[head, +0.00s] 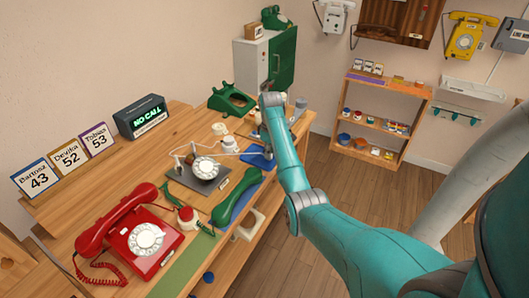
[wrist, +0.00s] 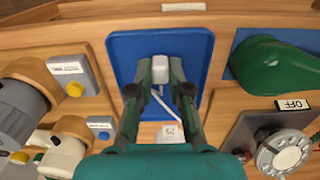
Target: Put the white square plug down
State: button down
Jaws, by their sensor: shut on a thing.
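The white square plug (wrist: 160,72) is between the fingertips of my gripper (wrist: 160,68) in the wrist view. The fingers are shut on its two sides. The plug is over the blue tray (wrist: 122,48), towards its far half; I cannot tell whether it touches the tray floor. A pale cord (wrist: 158,101) runs from near the plug back towards a white labelled block (wrist: 170,133), partly hidden by my fingers. In the head view the blue tray (head: 258,160) lies at the bench's right edge, and my arm hides the plug and most of the gripper.
A green handset (wrist: 270,65) lies right of the tray, with a dial unit (wrist: 283,152) nearer. Grey and yellow-buttoned parts (wrist: 74,82) stand on the left. In the head view a red phone (head: 140,235) sits at the bench's near end.

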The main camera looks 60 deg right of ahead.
jog(key=shift+f, duration=0.1)
jog(key=c, duration=1.1)
grip_release()
